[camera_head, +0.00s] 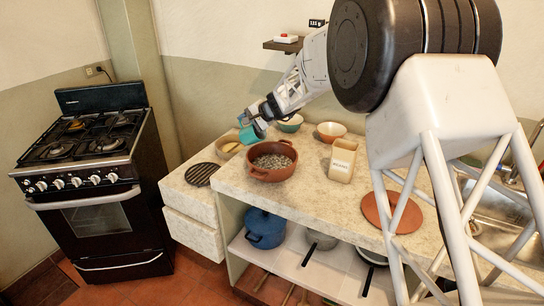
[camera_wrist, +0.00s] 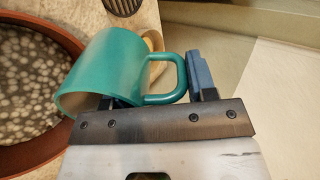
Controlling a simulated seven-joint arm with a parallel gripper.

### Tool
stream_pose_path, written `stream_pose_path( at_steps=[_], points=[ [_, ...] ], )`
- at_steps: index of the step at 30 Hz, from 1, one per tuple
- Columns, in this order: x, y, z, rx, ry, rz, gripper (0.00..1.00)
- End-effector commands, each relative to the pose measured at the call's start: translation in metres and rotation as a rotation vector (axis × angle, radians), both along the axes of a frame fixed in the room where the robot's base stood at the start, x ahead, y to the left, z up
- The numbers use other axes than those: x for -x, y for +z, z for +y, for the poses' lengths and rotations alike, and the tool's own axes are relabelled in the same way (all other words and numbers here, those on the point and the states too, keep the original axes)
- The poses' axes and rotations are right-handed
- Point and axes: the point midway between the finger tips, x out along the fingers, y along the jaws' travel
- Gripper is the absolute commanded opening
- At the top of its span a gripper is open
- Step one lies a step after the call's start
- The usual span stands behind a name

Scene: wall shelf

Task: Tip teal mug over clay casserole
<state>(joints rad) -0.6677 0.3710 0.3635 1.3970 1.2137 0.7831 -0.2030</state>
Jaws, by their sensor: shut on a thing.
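The teal mug (camera_head: 248,134) is held up by my gripper (camera_head: 261,117) at the left back of the counter. In the wrist view the mug (camera_wrist: 113,68) lies tilted on its side, its mouth toward the lower left. My gripper (camera_wrist: 155,98) is shut on its handle. The clay casserole (camera_head: 271,173) stands on the counter just below and to the right of the mug. It is filled with greyish round pieces. In the wrist view the casserole's rim (camera_wrist: 68,38) is beside the mug's mouth. The mug's inside is mostly hidden.
A black trivet (camera_head: 201,174) and a tan bowl (camera_head: 228,147) lie left of the casserole. A cream carton (camera_head: 342,160) and a round clay lid (camera_head: 391,212) are to the right. A blue pot (camera_head: 265,229) sits below.

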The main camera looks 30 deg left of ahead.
Motion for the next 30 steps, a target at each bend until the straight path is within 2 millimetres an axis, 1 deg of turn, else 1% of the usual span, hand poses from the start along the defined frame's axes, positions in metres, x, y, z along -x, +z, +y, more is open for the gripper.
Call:
stream_pose_path(
  at_steps=[18, 30],
  points=[
    [0.0, 0.006, 0.009, 0.182, 0.001, -0.013, 0.08],
    [0.001, -0.005, 0.017, 0.31, 0.002, -0.018, 0.08]
  ],
)
